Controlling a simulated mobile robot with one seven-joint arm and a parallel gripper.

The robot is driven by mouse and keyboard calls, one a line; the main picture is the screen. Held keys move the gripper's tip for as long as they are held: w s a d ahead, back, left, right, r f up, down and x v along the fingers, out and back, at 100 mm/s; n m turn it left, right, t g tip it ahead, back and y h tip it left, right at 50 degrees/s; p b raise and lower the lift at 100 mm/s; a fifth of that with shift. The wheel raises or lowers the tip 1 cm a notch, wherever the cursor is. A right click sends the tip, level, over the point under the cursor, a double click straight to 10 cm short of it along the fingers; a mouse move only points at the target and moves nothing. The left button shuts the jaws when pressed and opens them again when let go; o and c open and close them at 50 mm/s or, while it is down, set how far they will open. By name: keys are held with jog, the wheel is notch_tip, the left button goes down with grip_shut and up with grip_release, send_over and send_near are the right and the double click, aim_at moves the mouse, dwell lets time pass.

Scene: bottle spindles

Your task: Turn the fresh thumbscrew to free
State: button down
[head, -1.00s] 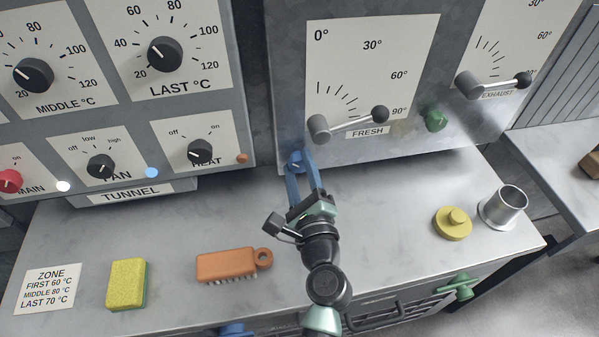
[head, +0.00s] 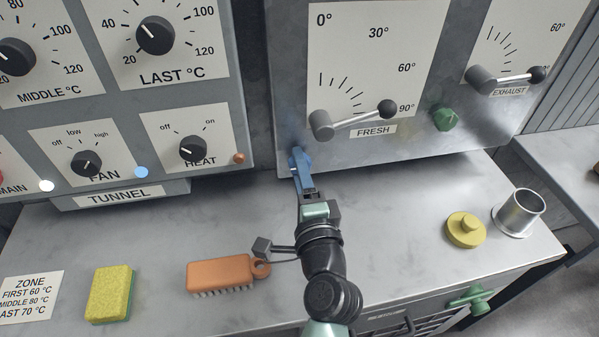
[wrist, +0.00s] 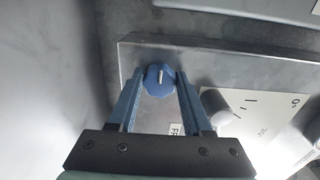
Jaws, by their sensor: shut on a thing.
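The fresh thumbscrew (wrist: 160,78) is a blue knob with a white mark, low on the left of the FRESH panel (head: 290,110). My gripper (wrist: 159,80) has its two blue fingers on either side of it, shut on it. In the head view my gripper (head: 299,158) reaches up to the panel's lower left corner and mostly hides the knob. The fresh lever (head: 355,118) is grey with a black ball end, pointing right near 90° on its white dial (head: 350,60).
A green knob (head: 445,118) sits right of the fresh dial, below the exhaust lever (head: 505,79). On the bench (head: 400,220) are a yellow-green sponge (head: 110,293), an orange brush (head: 222,272), a yellow knobbed disc (head: 465,230) and a metal cup (head: 518,212).

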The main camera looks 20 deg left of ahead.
dwell(0.3)
jog(key=shift+c, duration=1.8)
grip_release()
jog(key=b+v, duration=0.1)
jog(key=v, duration=1.2)
